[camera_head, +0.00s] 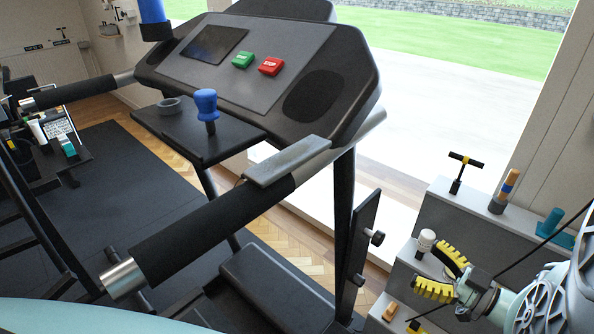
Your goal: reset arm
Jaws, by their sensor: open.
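My gripper (446,274) is at the lower right, with yellow ribbed fingers spread apart. It is open and nothing shows between the fingers. It hangs in front of a grey stepped shelf (440,205). A white-capped shaker-like item (426,240) stands on the shelf just behind the upper finger. Whether the finger touches it, I cannot tell.
A treadmill console (290,75) with green (243,60) and red (271,66) buttons fills the middle. Its padded handrail (210,228) reaches toward me. A blue-topped knob (206,103) stands on its tray. Several small items stand on the shelf around my gripper.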

